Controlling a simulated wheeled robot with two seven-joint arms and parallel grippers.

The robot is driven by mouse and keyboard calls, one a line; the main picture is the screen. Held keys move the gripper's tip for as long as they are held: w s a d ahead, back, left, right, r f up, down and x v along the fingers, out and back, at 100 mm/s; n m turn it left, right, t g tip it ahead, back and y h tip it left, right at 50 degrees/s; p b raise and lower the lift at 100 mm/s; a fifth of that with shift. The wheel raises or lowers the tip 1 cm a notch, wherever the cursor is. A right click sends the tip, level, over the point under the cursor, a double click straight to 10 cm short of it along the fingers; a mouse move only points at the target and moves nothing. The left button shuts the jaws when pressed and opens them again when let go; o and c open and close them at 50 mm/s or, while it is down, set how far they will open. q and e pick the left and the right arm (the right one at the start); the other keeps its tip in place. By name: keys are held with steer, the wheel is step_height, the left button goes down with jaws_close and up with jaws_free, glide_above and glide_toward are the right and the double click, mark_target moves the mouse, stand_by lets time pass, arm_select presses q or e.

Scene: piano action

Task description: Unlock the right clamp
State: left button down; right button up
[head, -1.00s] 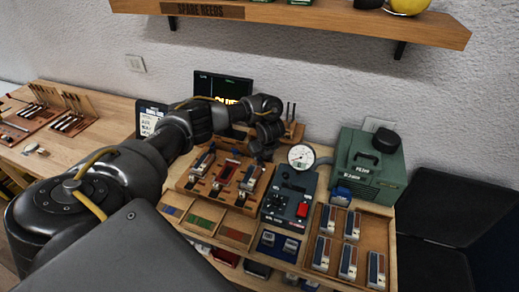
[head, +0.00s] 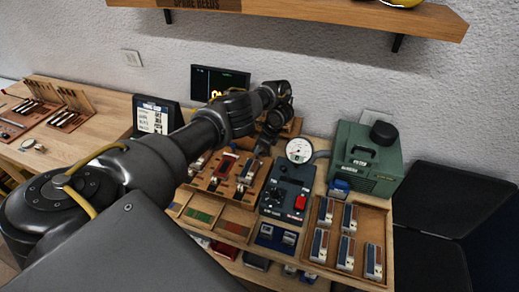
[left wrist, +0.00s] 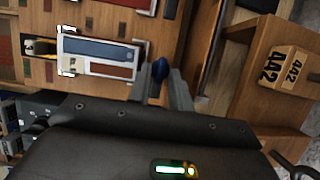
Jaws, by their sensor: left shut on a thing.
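The right clamp (head: 247,172) is at the right end of the wooden clamp board (head: 209,184), partly hidden by my left arm. In the left wrist view a reed plate (left wrist: 100,50) with a blue and a red strip lies in a pale metal frame. A dark blue knob (left wrist: 160,69) stands beside the frame's right end. My left gripper (left wrist: 162,82) is shut on this knob; it also shows in the head view (head: 264,146) above the right clamp. Whether the clamp is locked is not clear. My right gripper is not in view.
A dark control box (head: 286,190) with a round gauge (head: 299,150) stands close right of the clamp board. A wooden tray (head: 322,255) with several reed plates lies further right. A green case (head: 365,160) stands behind it. A small screen (head: 205,82) is at the back.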

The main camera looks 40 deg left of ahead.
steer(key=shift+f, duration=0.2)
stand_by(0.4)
arm_select(q)
steer(key=c, duration=1.3)
jaws_free()
steer(key=shift+r, duration=0.1)
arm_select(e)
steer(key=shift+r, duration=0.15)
